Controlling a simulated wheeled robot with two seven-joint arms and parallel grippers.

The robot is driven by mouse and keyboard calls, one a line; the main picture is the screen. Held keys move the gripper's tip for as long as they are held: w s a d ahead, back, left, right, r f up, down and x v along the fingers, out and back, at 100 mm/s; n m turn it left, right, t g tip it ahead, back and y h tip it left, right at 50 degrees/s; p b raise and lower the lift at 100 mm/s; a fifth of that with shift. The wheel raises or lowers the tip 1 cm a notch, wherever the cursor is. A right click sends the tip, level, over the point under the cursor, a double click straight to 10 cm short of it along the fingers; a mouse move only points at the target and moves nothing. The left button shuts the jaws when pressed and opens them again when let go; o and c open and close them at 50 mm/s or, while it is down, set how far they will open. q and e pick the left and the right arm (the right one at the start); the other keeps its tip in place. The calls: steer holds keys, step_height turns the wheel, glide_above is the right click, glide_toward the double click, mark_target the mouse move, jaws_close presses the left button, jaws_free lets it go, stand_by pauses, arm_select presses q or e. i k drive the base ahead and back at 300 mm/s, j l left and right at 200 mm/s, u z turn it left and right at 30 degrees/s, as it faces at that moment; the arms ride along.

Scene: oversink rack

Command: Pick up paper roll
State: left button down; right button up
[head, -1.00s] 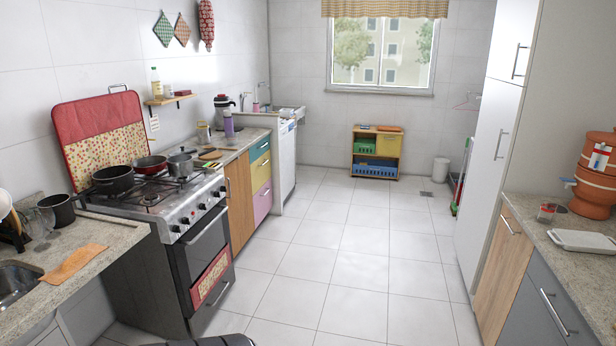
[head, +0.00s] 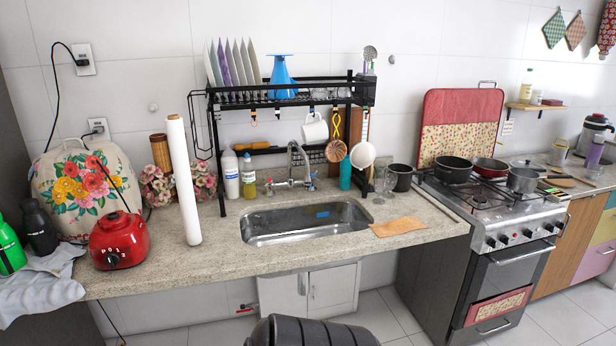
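The paper roll (head: 183,180) is a tall, thin white cylinder. It stands upright on the stone counter (head: 210,262), left of the sink and close to the counter's front edge. Nothing touches or hides it from the front. Neither of my grippers shows in the head view.
A red blender base (head: 118,240) stands left of the roll, with a flowered cover (head: 88,192) behind it. The black oversink rack (head: 215,150) and white bottle (head: 230,174) are to its right. The sink (head: 305,222) lies further right, then the stove (head: 490,215). Floor shows below.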

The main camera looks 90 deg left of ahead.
mark_target(175, 127)
steer(key=u, duration=3.55)
steer(key=i+j+z, duration=0.2)
steer(key=i+j, duration=0.2)
steer(key=j, duration=0.25)
steer(key=i+j+z, duration=0.15)
steer(key=j, duration=0.2)
steer(key=i+j+z, duration=0.1)
steer(key=j, duration=0.25)
steer(key=i+j+z, duration=0.1)
steer(key=i+j, duration=0.2)
